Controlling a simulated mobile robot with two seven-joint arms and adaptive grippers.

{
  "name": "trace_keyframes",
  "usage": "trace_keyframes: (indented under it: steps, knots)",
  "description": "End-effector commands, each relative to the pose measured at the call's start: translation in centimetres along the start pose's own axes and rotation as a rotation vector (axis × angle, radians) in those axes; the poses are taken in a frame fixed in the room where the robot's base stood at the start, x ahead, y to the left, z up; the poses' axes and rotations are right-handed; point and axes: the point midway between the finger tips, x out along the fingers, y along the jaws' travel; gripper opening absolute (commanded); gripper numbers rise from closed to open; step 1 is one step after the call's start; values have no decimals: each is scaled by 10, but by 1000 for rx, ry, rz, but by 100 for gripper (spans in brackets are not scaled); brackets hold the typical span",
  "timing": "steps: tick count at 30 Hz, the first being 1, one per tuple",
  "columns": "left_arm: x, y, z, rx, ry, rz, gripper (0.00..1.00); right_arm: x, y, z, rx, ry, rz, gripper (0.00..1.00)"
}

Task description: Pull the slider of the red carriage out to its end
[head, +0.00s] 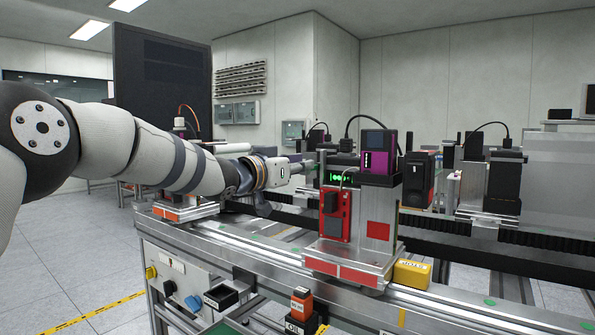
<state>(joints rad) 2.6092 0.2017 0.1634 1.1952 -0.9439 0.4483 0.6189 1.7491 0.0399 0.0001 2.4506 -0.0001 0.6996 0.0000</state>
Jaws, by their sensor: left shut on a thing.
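The red carriage (377,230) stands upright on the metal rail in the middle of the head view. It is a silver block with red plates at its foot and on its face, and a red box on its left side. My left arm reaches in from the left. My left gripper (314,167) is at the upper left of the carriage, shut on what appears to be its slider. The slider and the fingertips are small and partly hidden there, so the exact grip is unclear. My right gripper is not in view.
A yellow stop block (411,274) sits on the rail just right of the carriage. Another carriage with an orange-red foot (186,212) stands to the left, below my arm. More carriages (488,185) and black cable chains lie behind. A knob panel (185,275) is below the rail.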

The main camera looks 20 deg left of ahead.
Motion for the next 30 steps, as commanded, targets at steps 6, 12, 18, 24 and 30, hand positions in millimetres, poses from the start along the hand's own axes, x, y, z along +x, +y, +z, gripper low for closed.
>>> trace_keyframes:
  steps: [6,12,18,24,30]
  knots:
    - [2,-2,3,-2,-8,-3,0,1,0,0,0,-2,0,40]
    - [2,-2,3,-2,-8,-5,20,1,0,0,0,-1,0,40]
    - [1,-2,2,-1,-5,-4,37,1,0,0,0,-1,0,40]
    - [-2,-2,0,0,-3,-4,37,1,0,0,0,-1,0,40]
    - [-36,-2,0,-2,-4,-4,37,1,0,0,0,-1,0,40]
